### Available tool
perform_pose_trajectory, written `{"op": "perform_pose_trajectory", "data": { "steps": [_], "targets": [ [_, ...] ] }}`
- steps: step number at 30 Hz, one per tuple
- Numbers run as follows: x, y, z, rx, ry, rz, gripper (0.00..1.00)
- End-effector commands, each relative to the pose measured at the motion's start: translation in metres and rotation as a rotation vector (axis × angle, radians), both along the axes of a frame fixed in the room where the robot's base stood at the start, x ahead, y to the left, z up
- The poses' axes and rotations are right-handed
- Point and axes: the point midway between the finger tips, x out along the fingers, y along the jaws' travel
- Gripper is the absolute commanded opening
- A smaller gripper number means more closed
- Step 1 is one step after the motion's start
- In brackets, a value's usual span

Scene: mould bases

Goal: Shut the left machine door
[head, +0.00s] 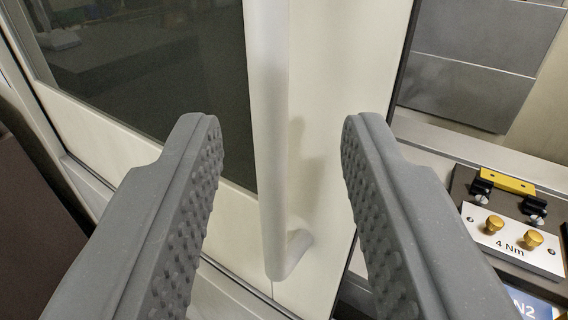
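The machine door (345,80) is a pale cream panel with a dark window (160,75) on its left side. A long white vertical bar handle (268,140) is fixed to it, and its lower end bends into the panel. My gripper (275,130) is open, with one grey studded finger on each side of the handle in the picture. I see a gap between the handle and each finger. The upper end of the handle is out of view. The door's right edge is beside an opening into the machine.
Right of the door edge, the opening shows grey metal panels (470,70). Below them is a dark fixture with a plate marked "4 Nm" (510,243), two brass knobs and a yellow block (507,181). A dark brown surface (35,225) is at the lower left.

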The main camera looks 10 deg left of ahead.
Motion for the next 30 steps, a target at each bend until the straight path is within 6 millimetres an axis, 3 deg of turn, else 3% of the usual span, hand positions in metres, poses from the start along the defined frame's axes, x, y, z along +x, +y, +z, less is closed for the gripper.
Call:
{"op": "perform_pose_trajectory", "data": {
  "steps": [6, 13, 30],
  "targets": [
    [-0.034, -0.004, 0.0, 0.0, -0.001, 0.0, 0.34],
    [-0.06, -0.009, -0.001, -0.001, -0.002, -0.003, 0.34],
    [-0.067, -0.009, -0.001, 0.0, 0.0, -0.001, 0.34]
  ]
}}
